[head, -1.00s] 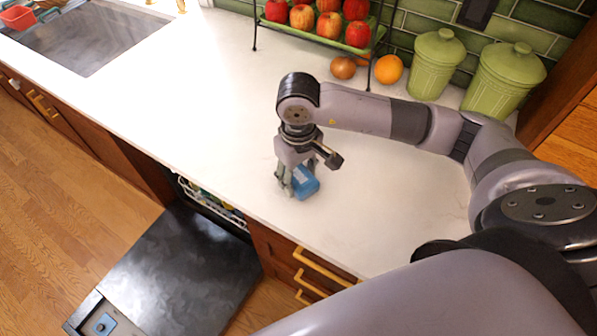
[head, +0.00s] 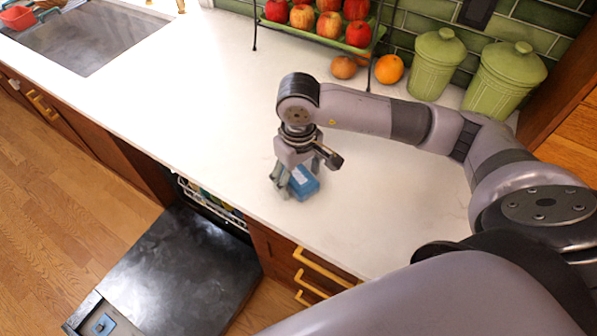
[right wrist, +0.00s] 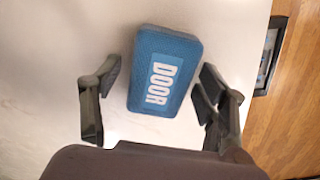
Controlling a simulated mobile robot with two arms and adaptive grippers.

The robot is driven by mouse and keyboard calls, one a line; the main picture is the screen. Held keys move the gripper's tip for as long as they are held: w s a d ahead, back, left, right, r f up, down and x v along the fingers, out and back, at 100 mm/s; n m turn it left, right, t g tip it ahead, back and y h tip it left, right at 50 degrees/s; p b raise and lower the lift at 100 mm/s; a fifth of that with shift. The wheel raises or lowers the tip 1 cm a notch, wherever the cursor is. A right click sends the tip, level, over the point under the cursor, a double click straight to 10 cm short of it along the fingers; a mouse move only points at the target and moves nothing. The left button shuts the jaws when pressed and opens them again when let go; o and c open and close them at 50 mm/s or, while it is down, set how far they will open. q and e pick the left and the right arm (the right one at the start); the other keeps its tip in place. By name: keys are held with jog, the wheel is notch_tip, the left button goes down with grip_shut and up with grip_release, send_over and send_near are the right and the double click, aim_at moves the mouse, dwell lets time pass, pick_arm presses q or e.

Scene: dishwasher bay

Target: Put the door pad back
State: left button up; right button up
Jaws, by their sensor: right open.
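The door pad (head: 306,184) is a blue block with a white-lettered DOOR label. It is on the white counter near the front edge, above the drawers. My right gripper (head: 282,184) is low over the counter at the pad's left side in the head view. In the right wrist view the pad (right wrist: 166,75) appears between the two open fingers (right wrist: 160,85), with gaps on both sides. The dishwasher door (head: 170,275) hangs open and flat, with a small blue patch (head: 103,324) at its outer edge. My left gripper is not in view.
The sink (head: 85,40) is at far left. A rack with apples (head: 330,25), an onion (head: 343,67), an orange (head: 389,69) and green canisters (head: 437,62) line the back. Drawers with yellow handles (head: 325,268) are below. The counter's middle is clear.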

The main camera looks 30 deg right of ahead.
aim_at(298, 176)
jog(key=shift+r, duration=0.2)
jog(key=shift+w+r, duration=0.1)
jog(key=shift+r, duration=0.2)
notch_tip(298, 176, up, 11)
jog(key=b, duration=0.2)
jog(key=shift+r+b, duration=0.2)
jog(key=shift+b, duration=0.1)
